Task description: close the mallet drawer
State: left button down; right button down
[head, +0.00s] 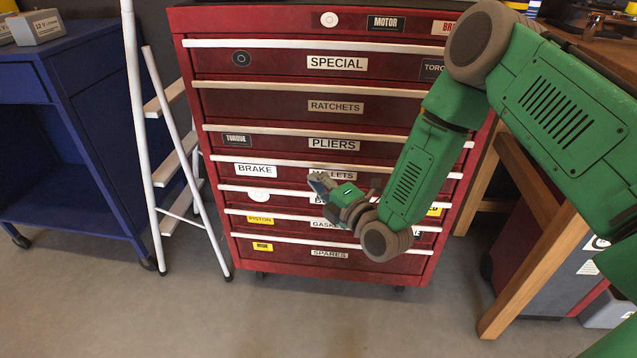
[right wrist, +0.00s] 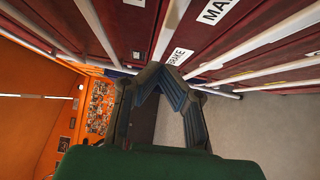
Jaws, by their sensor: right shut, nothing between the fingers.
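The mallet drawer (head: 292,173) is in the middle of the red tool cabinet, below the PLIERS drawer (head: 270,145). Its MALLETS label is partly covered by my right gripper (head: 318,182). A BRAKE label is also on its front. I see no clear gap at this drawer, and cannot tell whether it stands slightly out. My right gripper is shut and empty, in front of the drawer's middle; contact is not clear. In the right wrist view the closed fingertips (right wrist: 166,70) point along the cabinet front, near the BRAKE label (right wrist: 178,56). My left gripper is out of view.
A white stepladder (head: 172,165) leans close to the cabinet's left side. A blue cart (head: 75,130) stands farther left. A wooden bench leg (head: 530,255) is on the right, near my right arm. The grey floor in front is clear.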

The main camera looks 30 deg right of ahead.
jog(key=s+d+f+m+g+h+p, duration=0.1)
jog(key=s+f+m+g+p, duration=0.2)
jog(key=s, duration=1.5)
jog(key=s+f+m+g+h+p, duration=0.2)
jog(key=s+f+m+g+p, duration=0.1)
jog(key=s+m+g+p, duration=0.7)
jog(key=s+m+g, duration=0.4)
jog(key=s+m, duration=0.2)
jog(key=s, duration=0.3)
jog(key=shift+d+m, duration=0.35)
jog(key=shift+m, duration=0.05)
